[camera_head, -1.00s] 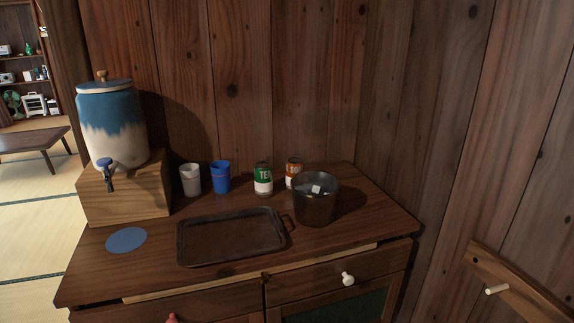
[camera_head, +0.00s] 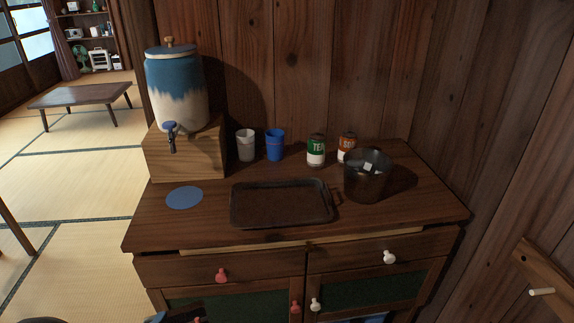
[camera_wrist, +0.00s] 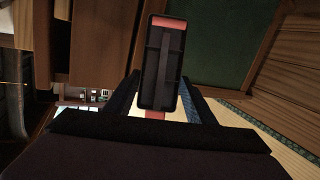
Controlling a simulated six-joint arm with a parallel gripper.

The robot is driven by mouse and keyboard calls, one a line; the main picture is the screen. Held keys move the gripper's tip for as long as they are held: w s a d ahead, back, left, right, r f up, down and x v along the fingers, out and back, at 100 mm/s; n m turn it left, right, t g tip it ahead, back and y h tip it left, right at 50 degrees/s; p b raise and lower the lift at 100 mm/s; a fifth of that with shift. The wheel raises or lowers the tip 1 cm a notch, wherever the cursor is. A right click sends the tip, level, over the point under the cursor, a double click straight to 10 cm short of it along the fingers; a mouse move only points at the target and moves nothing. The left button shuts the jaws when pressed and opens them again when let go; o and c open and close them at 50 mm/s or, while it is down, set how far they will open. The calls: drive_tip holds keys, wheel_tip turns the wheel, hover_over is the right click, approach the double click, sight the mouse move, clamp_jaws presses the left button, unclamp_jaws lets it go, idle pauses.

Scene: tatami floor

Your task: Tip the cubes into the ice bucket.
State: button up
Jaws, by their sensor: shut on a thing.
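The ice bucket, a dark glossy bucket (camera_head: 366,186), stands upright at the right of the cabinet top in the head view. A pale cube (camera_head: 369,167) shows inside it. In the wrist view my gripper (camera_wrist: 160,95) is shut on a long dark tray-like thing (camera_wrist: 158,62) with a reddish end.
A dark rimmed tray (camera_head: 281,219) lies left of the bucket. Behind are a green can (camera_head: 316,151), an orange can (camera_head: 347,144), a blue cup (camera_head: 275,146) and a pale cup (camera_head: 245,147). A blue-and-white dispenser (camera_head: 177,90) stands left, near a blue disc (camera_head: 185,198).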

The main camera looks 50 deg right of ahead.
drive_tip(key=shift+r+n+g+y+p, duration=0.35)
drive_tip(key=shift+g+y+p, duration=0.35)
drive_tip(key=shift+p, duration=1.4)
drive_tip(key=shift+r+n+g+y+p, duration=0.1)
drive_tip(key=shift+r+g+y+p, duration=0.6)
drive_tip(key=shift+p, duration=1.35)
drive_tip(key=shift+r+n+g+y+p, duration=0.25)
drive_tip(key=shift+g+p, duration=0.65)
drive_tip(key=shift+p, duration=1.2)
drive_tip(key=shift+r+n+g+y+p, duration=0.35)
drive_tip(key=shift+g+y+p, duration=0.55)
drive_tip(key=shift+p, duration=3.15)
drive_tip(key=shift+r+n+g+y+p, duration=0.4)
drive_tip(key=shift+g+p, duration=0.8)
drive_tip(key=shift+p, duration=2.8)
drive_tip(key=shift+r+y, duration=0.1)
drive_tip(key=shift+y, duration=0.15)
drive_tip(key=shift+d+r+g+p, duration=0.1)
drive_tip(key=shift+g+p, duration=0.4)
drive_tip(key=shift+p, duration=0.25)
drive_tip(key=shift+y, duration=0.3)
